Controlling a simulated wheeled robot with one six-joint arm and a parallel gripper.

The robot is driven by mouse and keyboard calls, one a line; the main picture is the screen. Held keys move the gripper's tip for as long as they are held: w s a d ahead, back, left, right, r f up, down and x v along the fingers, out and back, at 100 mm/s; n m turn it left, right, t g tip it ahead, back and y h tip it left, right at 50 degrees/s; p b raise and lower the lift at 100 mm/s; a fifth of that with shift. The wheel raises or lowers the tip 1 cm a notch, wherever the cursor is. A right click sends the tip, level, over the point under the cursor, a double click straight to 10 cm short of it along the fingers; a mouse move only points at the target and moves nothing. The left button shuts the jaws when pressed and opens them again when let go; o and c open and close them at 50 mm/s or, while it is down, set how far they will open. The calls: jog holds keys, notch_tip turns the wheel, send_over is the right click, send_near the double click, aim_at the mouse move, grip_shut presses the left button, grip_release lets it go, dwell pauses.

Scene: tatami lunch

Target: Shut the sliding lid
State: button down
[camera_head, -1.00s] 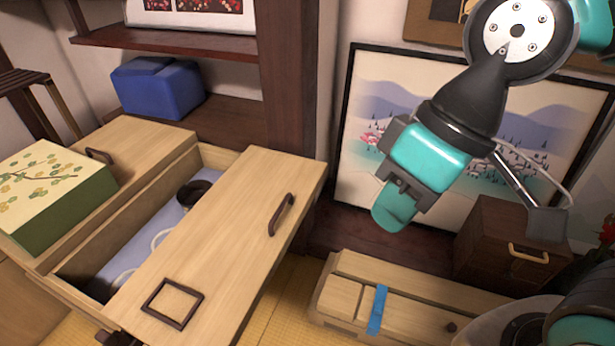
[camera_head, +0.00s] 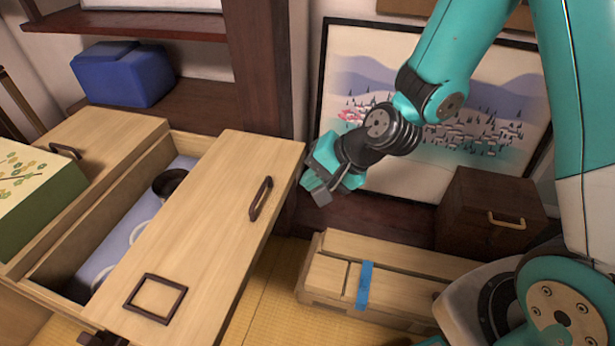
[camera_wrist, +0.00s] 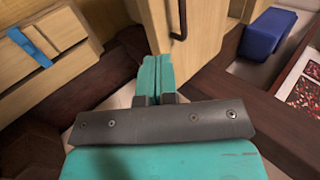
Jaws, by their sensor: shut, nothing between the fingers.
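The sliding lid (camera_head: 205,220) is a pale wood panel with a dark bar handle (camera_head: 261,198) and a dark square frame (camera_head: 155,298). It sits partly open on the wooden chest (camera_head: 40,283), leaving a gap on its left. My gripper (camera_head: 318,190) is shut and empty, just beyond the lid's right far corner, apart from the handle. In the wrist view my closed fingers (camera_wrist: 156,80) point toward the lid's edge, and the lid (camera_wrist: 165,30) and its handle (camera_wrist: 178,18) show ahead.
Inside the gap lie a lilac lining and a dark cup (camera_head: 168,183). A green patterned box (camera_head: 35,195) stands on the chest's left part. A blue box (camera_head: 122,75) is on the shelf. A low wooden box (camera_head: 400,262) with blue tape and a dark cabinet (camera_head: 490,212) stand right.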

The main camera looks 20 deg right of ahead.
jog(key=shift+w+a+r+b+x, duration=0.15)
jog(key=shift+a+r+b+x, duration=0.15)
jog(key=shift+x, duration=1.4)
jog(key=shift+w+a+r+b+x, duration=0.25)
jog(key=shift+b+x, duration=0.2)
jog(key=shift+x, duration=1.2)
jog(key=shift+w+a+r+b+x, duration=0.1)
jog(key=shift+a+r+b+x, duration=0.2)
jog(key=shift+x, duration=1.4)
